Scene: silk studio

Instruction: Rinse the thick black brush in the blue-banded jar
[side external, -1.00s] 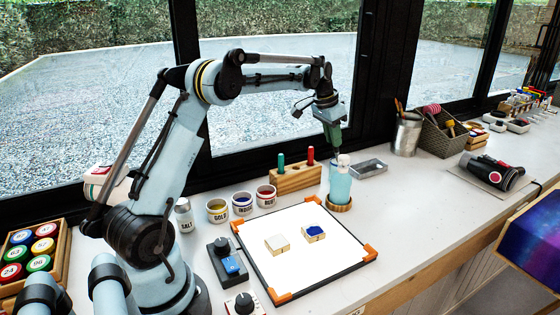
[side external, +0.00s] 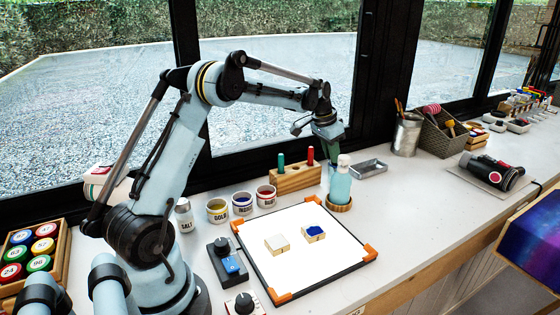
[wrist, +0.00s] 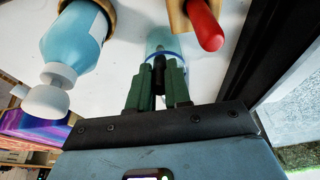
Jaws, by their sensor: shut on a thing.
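My gripper (side external: 333,156) points down behind the blue bottle, its fingertips partly hidden there in the side view. In the wrist view my green gripper fingers (wrist: 158,78) are shut on the thick black brush (wrist: 159,66), which shows as a dark shaft between them. The blue-banded jar (wrist: 164,44), clear with a blue ring, lies just beyond the fingers and in line with the brush. I cannot tell how deep the brush tip sits in it. In the side view the jar is mostly hidden behind the bottle.
The blue bottle (side external: 340,187) with a white cap stands on a wooden coaster close to my gripper. A wooden brush block (side external: 296,178) with a green and a red brush is left. A grey metal tray (side external: 369,168) is right. The white board (side external: 300,262) is in front.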

